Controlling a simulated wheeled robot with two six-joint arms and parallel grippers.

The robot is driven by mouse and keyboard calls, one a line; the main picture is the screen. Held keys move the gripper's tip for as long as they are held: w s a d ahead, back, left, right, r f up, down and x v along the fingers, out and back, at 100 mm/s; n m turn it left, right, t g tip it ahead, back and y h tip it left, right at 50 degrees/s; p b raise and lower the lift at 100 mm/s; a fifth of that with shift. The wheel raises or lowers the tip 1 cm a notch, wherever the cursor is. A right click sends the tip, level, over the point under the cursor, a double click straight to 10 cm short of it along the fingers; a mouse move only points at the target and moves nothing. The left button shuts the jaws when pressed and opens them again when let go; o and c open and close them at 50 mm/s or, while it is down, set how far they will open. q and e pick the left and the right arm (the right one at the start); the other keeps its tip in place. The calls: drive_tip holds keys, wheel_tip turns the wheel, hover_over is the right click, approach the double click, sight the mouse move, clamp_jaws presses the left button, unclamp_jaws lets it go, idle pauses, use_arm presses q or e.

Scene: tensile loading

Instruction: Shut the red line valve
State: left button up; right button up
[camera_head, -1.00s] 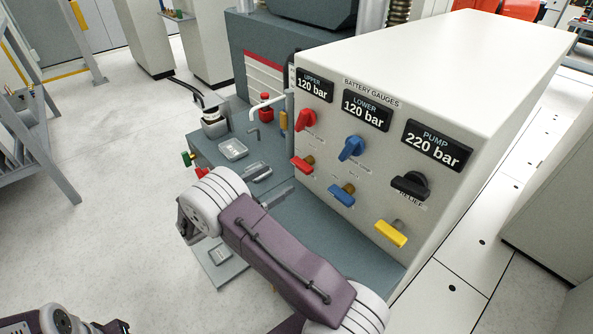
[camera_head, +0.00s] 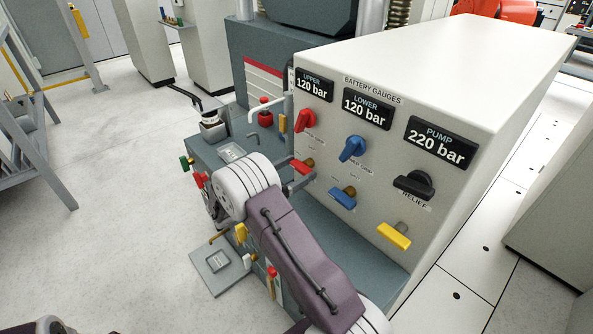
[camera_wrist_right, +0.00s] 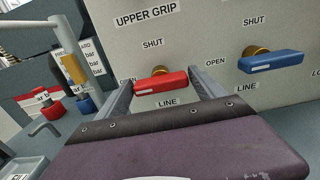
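The red line valve handle (camera_head: 302,167) is a flat red lever on a brass stem, low on the left of the white panel. In the right wrist view the red handle (camera_wrist_right: 160,83) lies nearly level, its left end toward the OPEN label, with SHUT above and LINE below. My right gripper (camera_wrist_right: 160,88) is open, with one finger at each end of the handle. I cannot tell whether the fingers touch it. In the head view my right arm hides most of this gripper. My left gripper is out of view; only bits of that arm show at the bottom left.
A red knob (camera_head: 305,120) sits above the red lever. A blue lever (camera_head: 342,198), a blue knob (camera_head: 352,149), a black relief knob (camera_head: 414,184) and a yellow lever (camera_head: 394,236) are to the right. A pipe (camera_wrist_right: 72,50) stands left of my fingers.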

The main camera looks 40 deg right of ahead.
drive_tip(key=c, duration=0.8)
drive_tip(key=shift+c, duration=0.2)
